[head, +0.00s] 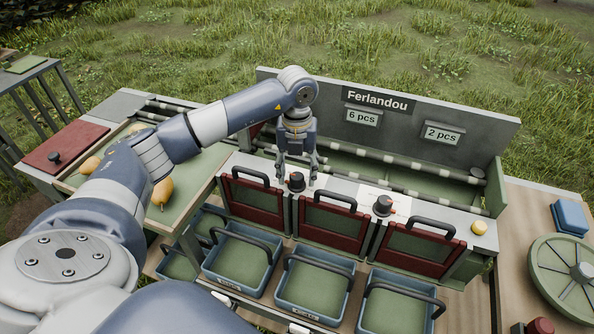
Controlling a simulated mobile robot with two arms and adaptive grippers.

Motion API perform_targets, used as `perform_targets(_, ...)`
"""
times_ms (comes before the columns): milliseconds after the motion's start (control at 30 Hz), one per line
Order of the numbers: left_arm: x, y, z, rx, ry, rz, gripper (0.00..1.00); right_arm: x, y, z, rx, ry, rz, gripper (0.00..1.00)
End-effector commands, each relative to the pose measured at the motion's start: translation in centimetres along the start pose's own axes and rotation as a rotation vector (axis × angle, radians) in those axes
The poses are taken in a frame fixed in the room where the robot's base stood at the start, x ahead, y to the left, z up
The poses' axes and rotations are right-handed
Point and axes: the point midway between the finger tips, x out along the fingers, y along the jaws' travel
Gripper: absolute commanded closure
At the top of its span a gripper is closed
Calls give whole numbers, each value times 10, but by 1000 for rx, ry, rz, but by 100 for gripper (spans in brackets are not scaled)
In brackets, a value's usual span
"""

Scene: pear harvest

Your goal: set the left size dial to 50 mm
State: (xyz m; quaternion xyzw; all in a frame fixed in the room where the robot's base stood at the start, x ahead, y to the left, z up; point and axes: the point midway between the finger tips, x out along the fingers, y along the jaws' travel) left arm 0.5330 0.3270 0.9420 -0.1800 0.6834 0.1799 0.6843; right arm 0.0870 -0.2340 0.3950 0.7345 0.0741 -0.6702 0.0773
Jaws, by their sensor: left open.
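The left size dial (297,181) is a dark knob on the grey top ledge of the sorting bench, between the left and middle red gates. Its scale is too small to read. My left gripper (296,178) points down at this dial with its fingers apart, one on each side of the knob. I cannot tell whether the fingers touch it. A second dark dial (383,205) stands farther right on the ledge, on a white scale plate. My right gripper is not in view.
Red gates with black handles (328,222) line the ledge's front. Blue crates (318,290) stand below. Behind, a grey board carries a "Ferlandou" sign (377,102) and "6 pcs" and "2 pcs" labels. Yellow pears (163,191) lie on the left tray. A green wheel (572,272) lies at right.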

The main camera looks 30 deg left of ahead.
Motion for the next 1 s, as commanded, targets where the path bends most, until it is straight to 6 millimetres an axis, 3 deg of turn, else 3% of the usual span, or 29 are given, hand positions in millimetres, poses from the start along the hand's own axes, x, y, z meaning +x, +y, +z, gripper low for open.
perform_targets(133, -3, 0, 0, 1, 0, -1, 49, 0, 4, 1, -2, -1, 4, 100)
perform_targets(267, -18, -1, 0, 2, -2, -2, 49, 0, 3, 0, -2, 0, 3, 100)
perform_targets(700, -104, -1, 1, 1, -2, -2, 49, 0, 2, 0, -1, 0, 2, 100)
perform_targets(1000, -120, 0, 0, 0, 1, 0, 49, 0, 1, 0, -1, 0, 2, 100)
